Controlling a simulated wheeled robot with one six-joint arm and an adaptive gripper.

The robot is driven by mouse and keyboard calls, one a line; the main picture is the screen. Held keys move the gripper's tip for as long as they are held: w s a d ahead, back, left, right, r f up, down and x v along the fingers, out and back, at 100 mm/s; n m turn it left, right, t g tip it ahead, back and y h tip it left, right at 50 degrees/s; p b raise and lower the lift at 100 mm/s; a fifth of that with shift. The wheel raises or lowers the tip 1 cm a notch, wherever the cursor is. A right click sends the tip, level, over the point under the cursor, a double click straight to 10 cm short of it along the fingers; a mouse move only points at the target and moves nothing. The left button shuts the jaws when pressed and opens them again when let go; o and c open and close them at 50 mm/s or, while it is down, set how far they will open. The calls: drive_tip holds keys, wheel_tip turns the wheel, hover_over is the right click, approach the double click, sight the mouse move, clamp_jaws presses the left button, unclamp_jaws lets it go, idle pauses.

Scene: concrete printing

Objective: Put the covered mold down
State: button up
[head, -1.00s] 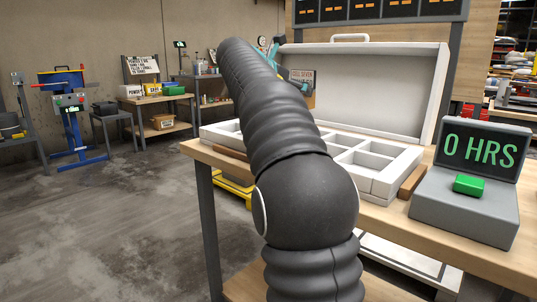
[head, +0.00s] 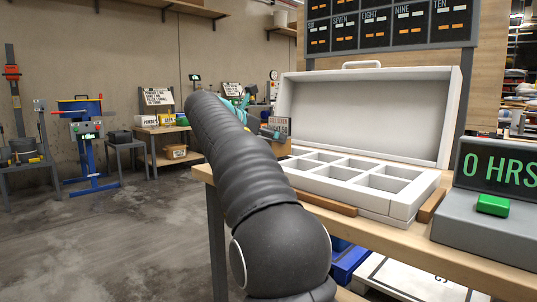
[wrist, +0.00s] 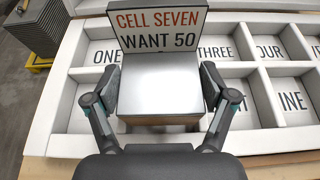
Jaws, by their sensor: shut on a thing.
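My gripper (wrist: 160,90) is shut on the covered mold (wrist: 160,88), a box with a smooth grey metal cover and a pale wooden side low in the wrist view. A sign (wrist: 158,32) reading "CELL SEVEN WANT 50" stands upright at its far edge. The mold is above the white compartment tray (wrist: 50,140) and hides part of it; I cannot tell the height. Labels ONE, THREE, OUR and INE show around it. In the head view the mold (head: 282,146) is at the tray's left end, partly hidden by my arm.
The tray's white lid (head: 370,110) stands open behind it. Wooden strips (head: 325,203) lie along the tray's front. A grey box with a green button (head: 492,205) and an "0 HRS" display is at the right. A blue machine (head: 88,150) stands far left.

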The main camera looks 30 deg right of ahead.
drive_tip(key=shift+f+b, duration=1.05)
drive_tip(key=shift+f, duration=0.9)
drive_tip(key=o, duration=1.6)
drive_tip(key=shift+f, duration=0.1)
drive_tip(key=shift+a, duration=0.1)
drive_tip(key=p+v, duration=0.2)
drive_tip(key=v, duration=1)
